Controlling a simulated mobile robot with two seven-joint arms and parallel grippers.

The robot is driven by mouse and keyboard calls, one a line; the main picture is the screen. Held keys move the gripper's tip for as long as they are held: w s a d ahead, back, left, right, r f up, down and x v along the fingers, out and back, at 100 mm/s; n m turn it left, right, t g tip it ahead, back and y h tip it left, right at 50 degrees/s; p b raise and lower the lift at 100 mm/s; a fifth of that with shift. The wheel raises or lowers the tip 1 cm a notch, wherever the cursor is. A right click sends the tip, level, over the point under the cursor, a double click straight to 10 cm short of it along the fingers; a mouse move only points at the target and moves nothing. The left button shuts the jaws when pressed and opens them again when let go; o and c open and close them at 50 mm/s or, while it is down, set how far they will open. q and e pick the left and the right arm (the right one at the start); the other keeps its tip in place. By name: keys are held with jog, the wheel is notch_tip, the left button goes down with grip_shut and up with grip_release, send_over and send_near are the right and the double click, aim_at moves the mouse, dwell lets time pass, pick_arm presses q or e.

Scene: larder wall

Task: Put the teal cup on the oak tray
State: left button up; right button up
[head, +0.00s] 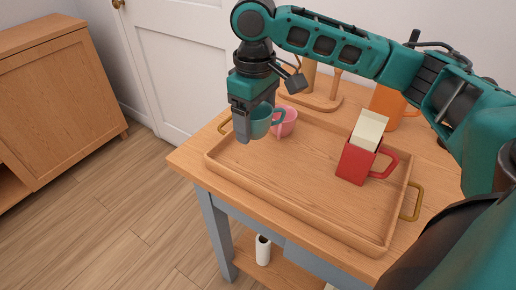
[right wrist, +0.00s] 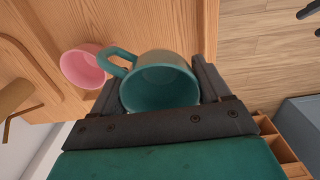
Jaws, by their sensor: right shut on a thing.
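The teal cup (head: 262,122) is between the fingers of my right gripper (head: 244,132), which is shut on it. In the right wrist view the cup (right wrist: 160,88) shows its open mouth, with its handle to the left, between the dark fingers (right wrist: 160,100). In the head view it is over the left end of the oak tray (head: 300,200). I cannot tell whether its base touches the tray. The tray lies on the wooden table and has brass handles. My left gripper is not in view.
A pink cup (head: 287,122) stands just right of the teal cup. A red mug (head: 352,165) with a cream carton shape (head: 369,130) is at the tray's right. An orange mug (head: 388,104) and a wooden stand (head: 322,101) are behind. The tray's middle and front are clear.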

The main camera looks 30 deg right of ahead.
aim_at(255, 161)
notch_tip(255, 161, down, 8)
jog(key=shift+b, duration=0.6)
jog(key=shift+f, duration=0.15)
jog(key=o, duration=1.1)
